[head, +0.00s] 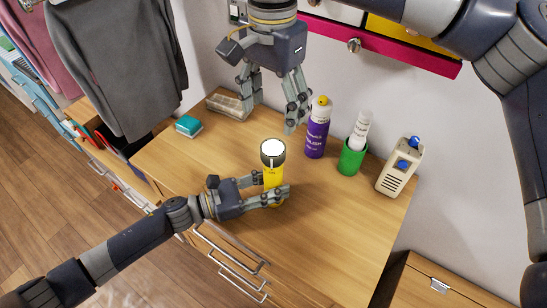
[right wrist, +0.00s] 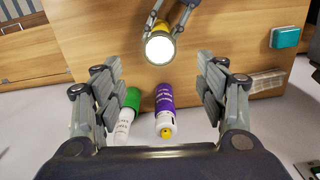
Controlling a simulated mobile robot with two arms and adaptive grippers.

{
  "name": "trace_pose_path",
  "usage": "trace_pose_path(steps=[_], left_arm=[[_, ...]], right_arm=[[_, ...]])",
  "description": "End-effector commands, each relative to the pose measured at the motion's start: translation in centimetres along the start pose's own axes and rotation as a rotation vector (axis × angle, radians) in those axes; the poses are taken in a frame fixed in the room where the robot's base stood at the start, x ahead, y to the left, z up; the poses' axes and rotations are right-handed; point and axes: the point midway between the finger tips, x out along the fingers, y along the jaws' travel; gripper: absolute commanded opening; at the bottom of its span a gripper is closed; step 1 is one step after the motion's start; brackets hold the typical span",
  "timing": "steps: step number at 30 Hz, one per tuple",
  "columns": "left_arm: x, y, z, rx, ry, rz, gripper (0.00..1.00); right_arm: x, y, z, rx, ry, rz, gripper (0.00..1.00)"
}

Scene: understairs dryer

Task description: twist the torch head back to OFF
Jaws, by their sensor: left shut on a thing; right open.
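The torch (head: 273,176) has a yellow body and a dark head with a bright, lit lens. It stands upright, lens up, on the wooden cabinet top. My left gripper (head: 276,190) is shut around the yellow body, below the head. My right gripper (head: 268,103) is open and empty, above and behind the torch in the head view. In the right wrist view the torch's lit lens (right wrist: 160,49) shows at the top, beyond the open fingers (right wrist: 160,95). Any marks on the torch head are too small to read.
A teal box (head: 189,125) and a clear-topped box (head: 228,104) lie left. The front right of the top is clear.

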Motion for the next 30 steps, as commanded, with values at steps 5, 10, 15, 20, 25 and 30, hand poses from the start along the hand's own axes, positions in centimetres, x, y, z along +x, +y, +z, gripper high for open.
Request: trace_pose_path(steps=[5,10,15,20,25,30], left_arm=[[0.0,0.0,0.0,0.0,0.001,0.001,0.04],[0.0,0.0,0.0,0.0,0.001,0.001,0.04],[0.0,0.0,0.0,0.0,0.001,0.001,0.04],[0.0,0.0,0.0,0.0,0.001,0.0,0.04],[0.0,0.0,0.0,0.0,0.001,0.001,0.04],[0.0,0.0,0.0,0.0,0.001,0.001,0.04]], right_arm=[[-0.2,0.0,-0.1,0.195,-0.002,0.0,0.66],[-0.1,0.1,-0.1,0.288,-0.001,0.002,0.66],[1.9,0.1,-0.2,0.297,-0.002,0.003,0.66],[5.2,0.1,-0.1,0.295,-0.002,0.004,0.66],[8.5,0.1,-0.1,0.296,-0.002,0.003,0.66],[10.6,0.1,-0.2,0.296,-0.001,0.002,0.66]])
